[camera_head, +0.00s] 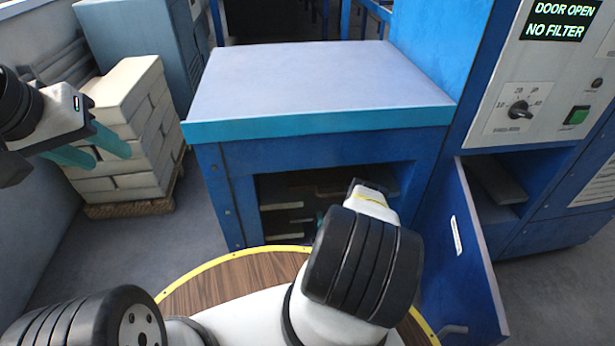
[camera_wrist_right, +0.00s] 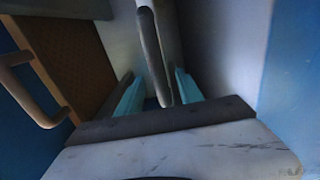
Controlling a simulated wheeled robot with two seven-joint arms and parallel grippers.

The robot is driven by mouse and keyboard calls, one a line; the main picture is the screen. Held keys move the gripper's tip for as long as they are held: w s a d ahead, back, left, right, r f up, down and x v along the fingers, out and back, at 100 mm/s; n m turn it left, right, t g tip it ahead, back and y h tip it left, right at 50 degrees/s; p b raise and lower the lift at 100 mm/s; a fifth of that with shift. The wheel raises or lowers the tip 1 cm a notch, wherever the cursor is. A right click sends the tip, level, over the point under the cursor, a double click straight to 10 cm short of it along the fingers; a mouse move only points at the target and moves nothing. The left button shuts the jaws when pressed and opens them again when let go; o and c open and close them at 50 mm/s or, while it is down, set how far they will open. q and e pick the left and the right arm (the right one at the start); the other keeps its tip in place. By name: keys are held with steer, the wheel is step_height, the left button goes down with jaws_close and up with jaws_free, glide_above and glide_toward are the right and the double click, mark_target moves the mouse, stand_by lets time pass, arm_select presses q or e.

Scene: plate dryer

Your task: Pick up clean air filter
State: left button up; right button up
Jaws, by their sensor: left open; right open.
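In the right wrist view, a pale grey panel with a dark grey bar-like handle (camera_wrist_right: 153,55) is straight ahead; it looks like a clean filter, though I cannot be sure. My right gripper (camera_wrist_right: 154,80) is open, with one teal finger on each side of the bar. I cannot tell if either finger touches it. A brown mesh panel (camera_wrist_right: 75,50) with a curved handle stands at the left. In the head view, my right arm reaches to the opening under the table and hides most of that gripper. My left gripper (camera_head: 108,147) is open and empty at the left.
The blue table (camera_head: 315,85) has a bare top and shelves with slabs (camera_head: 283,215) below. A pallet of pale blocks (camera_head: 125,125) stands at left. At right, the machine's blue door (camera_head: 462,255) hangs open; its display (camera_head: 562,20) reads "DOOR OPEN NO FILTER".

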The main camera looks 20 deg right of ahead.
mark_target(324, 203)
steer(key=x, duration=0.4)
steer(key=shift+w+a+f, duration=0.1)
steer(key=shift+w+f, duration=0.15)
steer(key=shift+w, duration=0.05)
jaws_close()
stand_by(1.1)
